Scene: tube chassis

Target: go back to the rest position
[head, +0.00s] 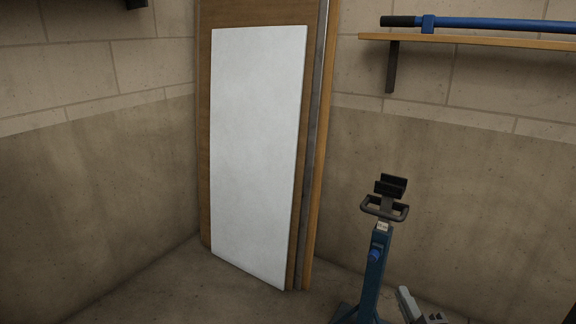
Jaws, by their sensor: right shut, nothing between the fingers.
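My right gripper (404,294) shows at the bottom edge, right of centre, as a light grey shape with dark parts. It is shut and empty, and most of its arm is out of the picture. It appears just right of the blue stand's foot; I cannot tell the distance between them. My left gripper is not in view.
A blue stand (374,268) with a dark loop handle and black cradle stands right of centre. A white panel (257,150) and wooden boards lean in the corner. A blue tube (500,24) lies on the wall shelf (480,39). The floor at lower left looks clear.

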